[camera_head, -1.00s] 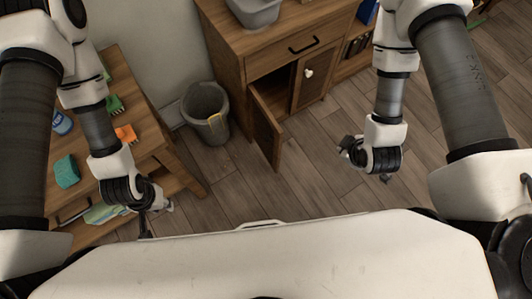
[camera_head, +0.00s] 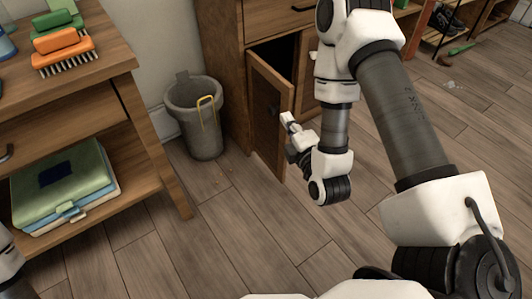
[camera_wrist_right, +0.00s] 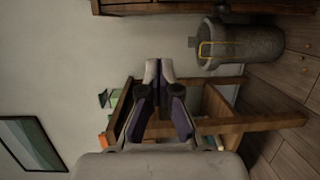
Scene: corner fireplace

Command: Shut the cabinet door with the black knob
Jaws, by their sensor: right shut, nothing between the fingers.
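The open cabinet door (camera_head: 267,125) stands swung out from the wooden cabinet (camera_head: 227,70) in the head view, with a dark opening (camera_head: 278,55) behind it. A small dark spot that looks like the black knob (camera_head: 273,109) shows on the door's face. My right gripper (camera_head: 288,119) is shut and empty, at the door's free edge in the picture. I cannot tell whether it touches the door. Its closed fingers (camera_wrist_right: 159,68) also show in the right wrist view, where the door is not seen. My left gripper is out of view.
A grey bin (camera_head: 196,118) stands left of the door. A wooden table (camera_head: 85,125) with brushes and a shelf holding boxes is at the left. The wrist view shows the bin (camera_wrist_right: 240,45) sideways.

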